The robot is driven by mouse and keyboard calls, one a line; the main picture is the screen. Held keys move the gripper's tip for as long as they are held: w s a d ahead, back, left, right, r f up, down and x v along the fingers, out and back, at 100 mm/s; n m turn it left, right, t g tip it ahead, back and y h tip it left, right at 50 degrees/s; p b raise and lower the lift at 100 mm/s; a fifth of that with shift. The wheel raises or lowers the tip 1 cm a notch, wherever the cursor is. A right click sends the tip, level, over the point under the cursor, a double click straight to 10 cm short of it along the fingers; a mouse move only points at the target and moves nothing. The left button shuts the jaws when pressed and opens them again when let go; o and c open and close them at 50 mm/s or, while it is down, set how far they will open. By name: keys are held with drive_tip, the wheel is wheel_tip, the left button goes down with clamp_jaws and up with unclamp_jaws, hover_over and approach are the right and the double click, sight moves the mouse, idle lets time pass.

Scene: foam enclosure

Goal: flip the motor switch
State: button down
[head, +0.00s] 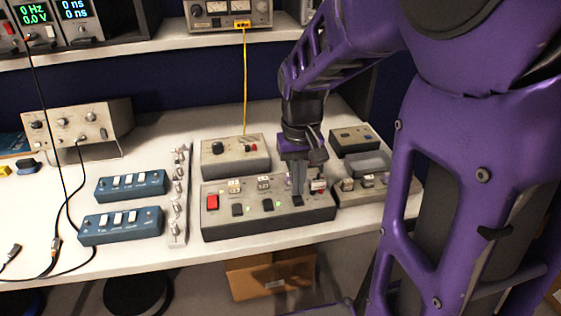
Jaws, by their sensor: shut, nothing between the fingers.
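A grey control box (240,223) lies near the front of the white bench. My gripper (298,196) points down over the right part of this box, shut and empty. Its fingers hide part of the panel there. I cannot tell whether the fingertips touch a switch.
A grey box (235,157) with a yellow cable (245,85) stands behind the control box. Smaller grey units, such as one dark-topped box (357,139), stand at the right. Two blue switch boxes (121,225) and a strip of connectors (178,196) lie at the left.

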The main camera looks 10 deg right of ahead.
drive_tip(key=shift+r+p, duration=2.35)
drive_tip(key=shift+r, duration=0.7)
